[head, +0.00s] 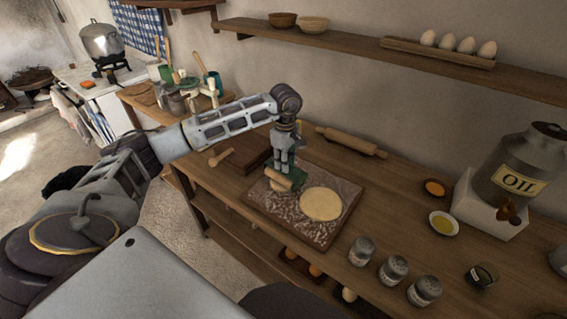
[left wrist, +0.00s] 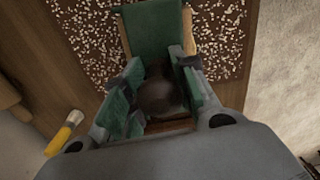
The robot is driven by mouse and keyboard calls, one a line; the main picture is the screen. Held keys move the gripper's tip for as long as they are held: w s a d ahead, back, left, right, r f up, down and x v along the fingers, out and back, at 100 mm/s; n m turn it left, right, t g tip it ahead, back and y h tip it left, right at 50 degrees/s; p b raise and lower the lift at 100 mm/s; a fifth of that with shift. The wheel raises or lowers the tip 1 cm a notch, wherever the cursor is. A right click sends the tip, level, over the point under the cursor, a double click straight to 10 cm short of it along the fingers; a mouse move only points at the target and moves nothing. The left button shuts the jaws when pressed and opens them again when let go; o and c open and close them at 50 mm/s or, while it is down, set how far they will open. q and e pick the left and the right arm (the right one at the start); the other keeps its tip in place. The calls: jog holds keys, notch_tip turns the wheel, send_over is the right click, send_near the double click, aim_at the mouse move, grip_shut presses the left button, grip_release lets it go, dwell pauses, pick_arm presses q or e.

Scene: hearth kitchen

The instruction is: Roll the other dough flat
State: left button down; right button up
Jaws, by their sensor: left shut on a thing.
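A flat round of pale dough (head: 321,204) lies on the right part of a flour-dusted board (head: 322,238). My left gripper (head: 289,174) is low over the board's left part, beside the flat dough. It is shut on a wooden tool (head: 277,179), which looks like a short tan roller. In the left wrist view a dark rounded knob (left wrist: 158,97) sits between the green-padded fingers, with pale wood edges around it. Any second piece of dough under the tool is hidden or too small to tell. My right gripper is not in view.
A rolling pin (head: 350,142) lies behind the board. A small wooden tool (head: 221,157) lies to the left. Several shakers (head: 393,270) stand at the front right, with a small bowl (head: 444,223) and an oil can (head: 513,175) behind. Some counter between is clear.

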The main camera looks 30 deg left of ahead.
pick_arm(q)
jog(key=shift+s+f, duration=0.1)
dwell(0.4)
jog(key=shift+s+a, duration=0.1)
jog(key=shift+s, duration=0.3)
dwell(0.4)
jog(key=shift+s+a+f+b, duration=0.1)
jog(key=shift+s+b, duration=0.2)
jog(key=shift+s, duration=0.3)
jog(key=shift+w, duration=0.6)
